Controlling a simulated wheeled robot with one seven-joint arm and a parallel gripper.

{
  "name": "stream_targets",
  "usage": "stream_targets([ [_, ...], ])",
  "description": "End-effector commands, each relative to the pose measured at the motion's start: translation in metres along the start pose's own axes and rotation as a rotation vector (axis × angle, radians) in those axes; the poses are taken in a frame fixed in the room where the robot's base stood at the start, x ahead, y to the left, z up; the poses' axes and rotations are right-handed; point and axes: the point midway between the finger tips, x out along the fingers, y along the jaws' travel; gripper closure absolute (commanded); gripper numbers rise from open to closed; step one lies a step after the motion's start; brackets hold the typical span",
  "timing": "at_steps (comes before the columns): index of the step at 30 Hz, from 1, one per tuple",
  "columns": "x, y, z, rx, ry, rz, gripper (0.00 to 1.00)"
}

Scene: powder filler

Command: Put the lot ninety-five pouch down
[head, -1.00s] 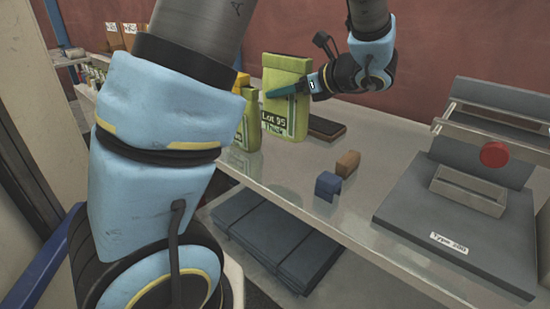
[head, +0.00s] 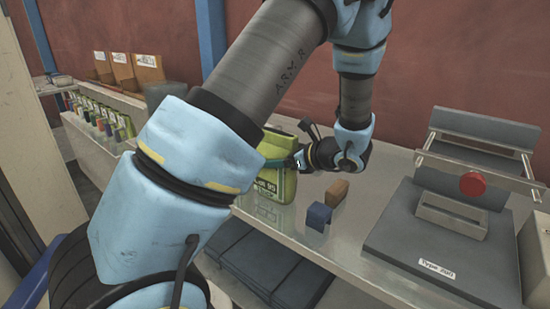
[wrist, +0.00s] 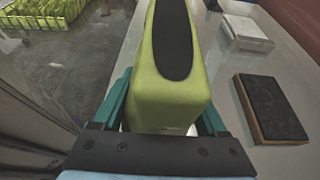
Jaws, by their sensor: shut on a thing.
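The lot 95 pouch (head: 270,188), yellow-green with a label on its front, stands roughly upright near the bench's front edge, partly hidden by my arm. Its label is only partly readable now. My gripper (head: 284,163) is shut on it from the right. In the wrist view the pouch (wrist: 170,85), with a dark oval strip on it, fills the space between the teal fingers of my gripper (wrist: 164,104). I cannot tell whether its base touches the bench.
A blue block (head: 318,217) and a brown block (head: 338,190) stand right of the pouch on the bench. The Type 200 fixture (head: 430,235) is farther right. A dark pad (wrist: 268,105) lies at right in the wrist view.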

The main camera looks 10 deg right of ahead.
Motion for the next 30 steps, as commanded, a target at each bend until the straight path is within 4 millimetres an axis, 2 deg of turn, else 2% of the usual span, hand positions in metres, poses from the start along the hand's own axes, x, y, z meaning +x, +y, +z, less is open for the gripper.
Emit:
stream_targets([
  [8,0.001,0.000,-0.004,0.000,-0.001,0.000,1.00],
  [9,0.001,0.000,-0.003,0.000,0.000,0.000,0.22],
  [15,0.001,0.000,-0.003,0.000,0.000,0.000,0.00],
  [25,-0.003,-0.001,0.001,0.000,0.001,-0.002,0.00],
  [30,-0.029,-0.001,-0.002,-0.001,0.002,-0.006,0.00],
])
